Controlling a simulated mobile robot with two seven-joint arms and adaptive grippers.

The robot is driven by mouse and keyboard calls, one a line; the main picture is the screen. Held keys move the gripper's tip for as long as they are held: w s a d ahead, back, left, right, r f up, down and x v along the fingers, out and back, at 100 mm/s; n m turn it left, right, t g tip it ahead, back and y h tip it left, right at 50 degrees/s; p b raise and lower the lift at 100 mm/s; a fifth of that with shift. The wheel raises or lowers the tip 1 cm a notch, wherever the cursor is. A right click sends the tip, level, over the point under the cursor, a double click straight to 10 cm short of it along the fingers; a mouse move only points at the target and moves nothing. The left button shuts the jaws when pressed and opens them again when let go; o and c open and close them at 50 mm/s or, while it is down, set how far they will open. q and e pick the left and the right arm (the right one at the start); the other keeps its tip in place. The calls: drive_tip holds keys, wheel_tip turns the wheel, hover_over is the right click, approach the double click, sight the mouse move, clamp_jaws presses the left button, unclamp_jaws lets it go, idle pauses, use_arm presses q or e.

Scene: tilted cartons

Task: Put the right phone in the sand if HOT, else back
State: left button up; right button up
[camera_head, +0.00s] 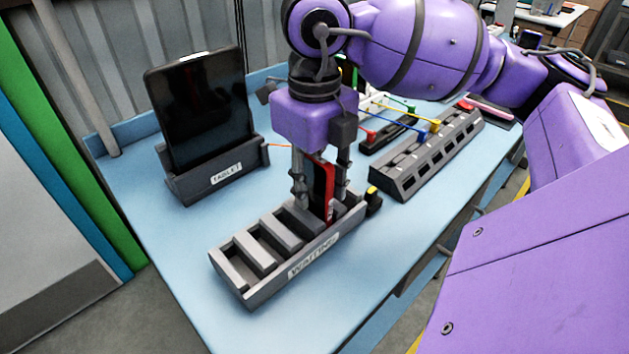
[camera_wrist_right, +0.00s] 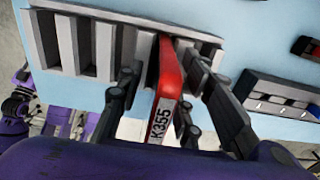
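A red-edged dark phone (camera_head: 320,188) stands upright in the right end of the grey rack labelled WAITING (camera_head: 262,292). In the right wrist view the phone (camera_wrist_right: 168,85) shows a label reading K355. My right gripper (camera_head: 322,180) points down over that rack end, one finger on each side of the phone. The wrist view shows gaps between the fingers and the phone, so the gripper is open around it. The rack's other visible slots look empty. A tablet (camera_head: 200,110) with a dark screen stands in a holder labelled TABLET (camera_head: 215,178). My left gripper does not show. I cannot identify the sand.
Grey slotted racks (camera_head: 440,150) stand at the back right, with coloured cables near them. The blue table (camera_head: 180,240) is clear left of the WAITING rack.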

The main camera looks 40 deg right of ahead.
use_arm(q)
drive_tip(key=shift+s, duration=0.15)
use_arm(e)
wheel_tip(320, 180, up, 12)
drive_tip(key=shift+r, duration=0.1)
idle(0.3)
